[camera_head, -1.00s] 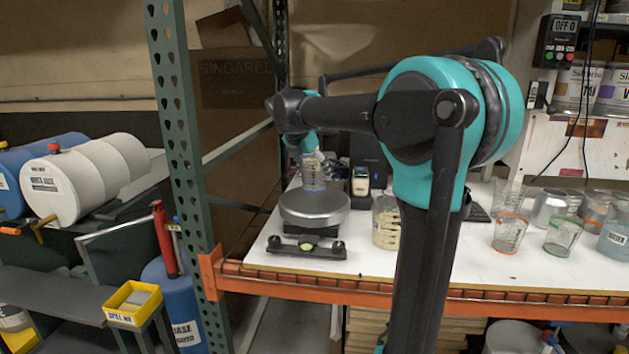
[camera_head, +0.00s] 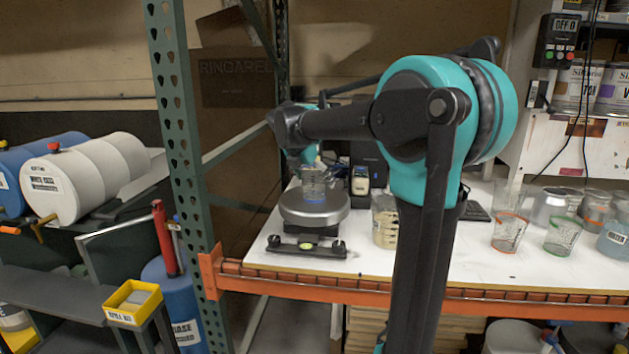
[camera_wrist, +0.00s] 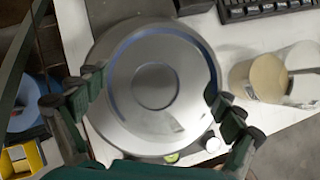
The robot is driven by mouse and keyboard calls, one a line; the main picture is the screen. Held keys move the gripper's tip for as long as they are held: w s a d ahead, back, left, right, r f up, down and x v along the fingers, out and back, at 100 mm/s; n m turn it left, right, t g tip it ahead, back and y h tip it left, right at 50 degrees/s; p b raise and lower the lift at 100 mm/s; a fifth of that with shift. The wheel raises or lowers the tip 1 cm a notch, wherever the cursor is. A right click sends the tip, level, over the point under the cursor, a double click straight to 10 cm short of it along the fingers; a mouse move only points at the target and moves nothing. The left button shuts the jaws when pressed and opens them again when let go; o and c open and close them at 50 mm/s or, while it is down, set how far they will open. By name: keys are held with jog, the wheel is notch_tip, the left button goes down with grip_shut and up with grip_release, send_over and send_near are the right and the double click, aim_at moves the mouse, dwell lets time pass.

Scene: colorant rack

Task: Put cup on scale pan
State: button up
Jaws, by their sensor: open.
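The clear cup (camera_head: 313,186) with a blue rim appears to stand upright on the round metal scale pan (camera_head: 335,213) in the head view. In the wrist view I look down through the cup (camera_wrist: 192,36); its blue rim shows over the silver pan (camera_wrist: 110,45). My gripper (camera_wrist: 157,88) is open, with one finger on each side of the cup near its rim. I cannot tell if a finger still touches it. In the head view my arm hides most of the gripper.
A level bar (camera_head: 306,247) lies in front of the scale. A tub of pale contents (camera_head: 385,228) stands close to its right. Several cups, including an orange-rimmed one (camera_head: 509,233) and a green-rimmed one (camera_head: 562,236), stand further right. A green rack post (camera_head: 186,130) rises at left.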

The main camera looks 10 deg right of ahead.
jog(key=shift+r, duration=0.1)
jog(key=v, duration=1.2)
jog(key=shift+d, duration=0.1)
